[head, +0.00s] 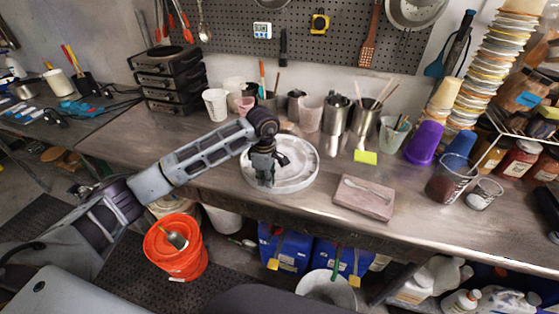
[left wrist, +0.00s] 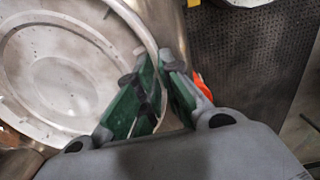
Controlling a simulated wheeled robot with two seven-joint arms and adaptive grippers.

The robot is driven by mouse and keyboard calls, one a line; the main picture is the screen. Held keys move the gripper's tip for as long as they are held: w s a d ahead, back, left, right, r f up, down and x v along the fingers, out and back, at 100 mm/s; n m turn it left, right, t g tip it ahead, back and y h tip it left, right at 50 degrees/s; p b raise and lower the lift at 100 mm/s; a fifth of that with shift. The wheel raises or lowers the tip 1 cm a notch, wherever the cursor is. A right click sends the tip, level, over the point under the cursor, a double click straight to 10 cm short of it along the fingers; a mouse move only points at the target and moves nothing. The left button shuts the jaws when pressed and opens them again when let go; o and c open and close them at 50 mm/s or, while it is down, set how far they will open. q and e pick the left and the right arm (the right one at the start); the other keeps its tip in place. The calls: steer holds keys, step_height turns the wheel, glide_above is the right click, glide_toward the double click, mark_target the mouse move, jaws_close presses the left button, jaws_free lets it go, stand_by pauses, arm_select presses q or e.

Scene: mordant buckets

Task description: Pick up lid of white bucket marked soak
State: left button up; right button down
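A round white lid (head: 300,172) with a raised rim lies face up at the front middle of the metal bench. It fills the left of the left wrist view (left wrist: 60,75). My left gripper (head: 265,182) points down at the lid's near-left rim. In the left wrist view, its green-padded fingertips (left wrist: 158,62) are close together with the rim between them. The lid looks level; I cannot tell whether it is clear of the bench. A white bucket (head: 325,288) stands on the floor below; no "soak" marking is readable. My right gripper is not in view.
A grey-pink slab (head: 364,197) lies right of the lid, with a yellow note (head: 365,157) behind it. Metal cups and jars (head: 336,115) stand behind the lid. An orange bucket (head: 176,248) is on the floor at left. Bare bench lies left of the lid.

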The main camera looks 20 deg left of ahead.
arm_select(q)
steer(key=shift+f, duration=1.05)
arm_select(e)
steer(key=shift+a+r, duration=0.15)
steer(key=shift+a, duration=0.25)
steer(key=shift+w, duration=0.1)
arm_select(q)
jaws_close()
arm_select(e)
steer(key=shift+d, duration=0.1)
